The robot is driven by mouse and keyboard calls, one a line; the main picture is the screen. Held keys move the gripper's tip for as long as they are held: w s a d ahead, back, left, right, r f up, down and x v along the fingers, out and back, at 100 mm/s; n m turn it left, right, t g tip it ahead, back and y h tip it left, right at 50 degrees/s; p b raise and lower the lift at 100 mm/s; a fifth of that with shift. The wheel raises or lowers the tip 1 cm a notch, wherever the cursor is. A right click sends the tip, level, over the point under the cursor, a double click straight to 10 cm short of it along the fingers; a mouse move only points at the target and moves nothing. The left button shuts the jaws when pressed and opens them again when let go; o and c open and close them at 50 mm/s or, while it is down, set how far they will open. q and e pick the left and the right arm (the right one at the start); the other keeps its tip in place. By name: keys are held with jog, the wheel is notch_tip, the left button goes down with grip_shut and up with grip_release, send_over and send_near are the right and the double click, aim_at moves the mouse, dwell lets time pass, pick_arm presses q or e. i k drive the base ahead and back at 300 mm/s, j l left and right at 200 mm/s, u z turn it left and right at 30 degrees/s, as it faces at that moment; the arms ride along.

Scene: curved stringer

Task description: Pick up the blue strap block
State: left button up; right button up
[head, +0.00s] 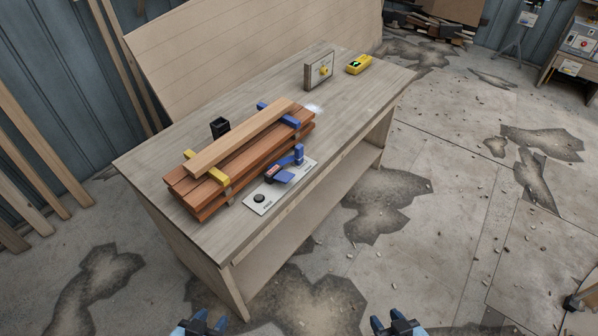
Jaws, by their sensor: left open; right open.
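A stack of reddish-brown boards (245,160) with a paler board (235,140) on top lies on the workbench. A blue strap piece (288,119) crosses the stack near its far end, and a yellow one (205,168) crosses near its close end. A blue part with an upright end (284,173) sits at the white labelled plate (258,199) in front of the stack; I cannot tell which blue piece is the strap block. My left gripper (209,319) and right gripper (393,321) are open and empty at the bottom edge, short of the bench.
The workbench (210,236) has a lower shelf. A black open holder (220,127) stands behind the stack. A grey block with a yellow knob (319,70) and a yellow device (358,64) stand at the far end. A large panel (250,40) leans behind.

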aim_at(299, 156)
jog(key=k+u, duration=0.15)
jog(key=u, duration=0.2)
jog(key=k+u, duration=0.2)
jog(key=u, duration=0.2)
jog(key=k+j+u, duration=0.1)
jog(key=u, duration=0.25)
jog(key=l+u, duration=0.1)
jog(key=u, duration=0.3)
jog(key=i+l+u, duration=0.1)
jog(key=u, duration=0.25)
jog(key=l+u, duration=0.2)
jog(key=u, duration=0.2)
jog(key=l, duration=2.2)
jog(key=k, duration=0.05)
